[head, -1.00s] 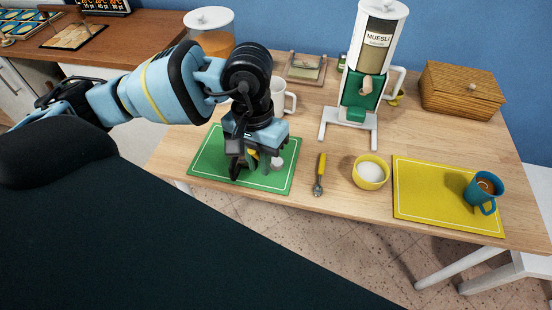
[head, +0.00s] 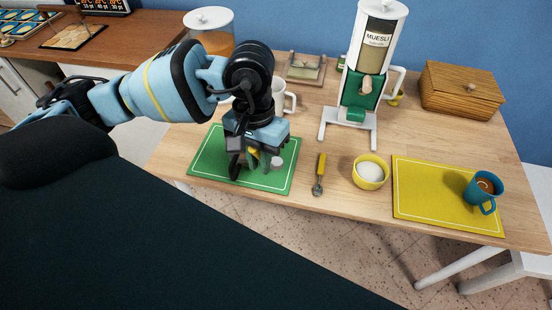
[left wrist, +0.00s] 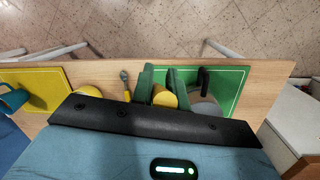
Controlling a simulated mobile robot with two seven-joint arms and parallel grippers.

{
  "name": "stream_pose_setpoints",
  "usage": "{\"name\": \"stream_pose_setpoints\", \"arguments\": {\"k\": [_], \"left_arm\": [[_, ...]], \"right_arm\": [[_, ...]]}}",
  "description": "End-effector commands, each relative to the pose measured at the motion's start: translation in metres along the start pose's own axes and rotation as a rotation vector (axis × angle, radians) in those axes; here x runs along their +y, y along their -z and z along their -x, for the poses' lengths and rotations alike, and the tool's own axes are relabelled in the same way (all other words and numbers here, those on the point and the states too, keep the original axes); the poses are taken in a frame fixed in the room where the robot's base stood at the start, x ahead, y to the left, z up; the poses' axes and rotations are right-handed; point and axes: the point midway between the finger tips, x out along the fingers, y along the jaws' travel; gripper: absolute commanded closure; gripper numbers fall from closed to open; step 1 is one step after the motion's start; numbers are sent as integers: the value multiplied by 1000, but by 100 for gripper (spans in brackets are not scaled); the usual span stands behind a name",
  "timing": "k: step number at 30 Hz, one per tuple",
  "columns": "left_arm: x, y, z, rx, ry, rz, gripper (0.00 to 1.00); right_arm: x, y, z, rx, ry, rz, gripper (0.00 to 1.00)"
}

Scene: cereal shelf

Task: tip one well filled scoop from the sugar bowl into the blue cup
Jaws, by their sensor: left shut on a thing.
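The yellow sugar bowl (head: 368,181), filled with white sugar, stands between the mats. A scoop (head: 320,174) with a yellow handle and metal end lies on the bare table to its left. The blue cup (head: 482,192), holding brown liquid, stands on the yellow mat at the right. My left gripper (head: 258,168) points down over the green mat, left of the scoop. It seems shut on a small yellow thing (left wrist: 163,98), largely hidden, which shows between the fingers in the left wrist view. My right gripper is out of view.
The green mat (head: 203,164) lies under my left gripper and the yellow mat (head: 422,212) lies right. A muesli dispenser (head: 374,55), white mug (head: 290,102) and wooden box (head: 462,90) stand behind. A dark-handled grey thing (left wrist: 205,106) is close to my gripper.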

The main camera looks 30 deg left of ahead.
Motion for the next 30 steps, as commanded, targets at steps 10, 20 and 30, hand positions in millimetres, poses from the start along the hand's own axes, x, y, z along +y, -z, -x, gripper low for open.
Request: {"name": "stream_pose_setpoints", "arguments": {"k": [10, 20, 30], "left_arm": [[-2, -4, -5, 53, -8, -5, 100], [-2, -8, -8, 102, -18, -10, 100], [-2, -8, -7, 107, -18, -10, 100]], "right_arm": [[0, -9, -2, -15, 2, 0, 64], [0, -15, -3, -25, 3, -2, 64], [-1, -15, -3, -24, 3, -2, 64]]}}
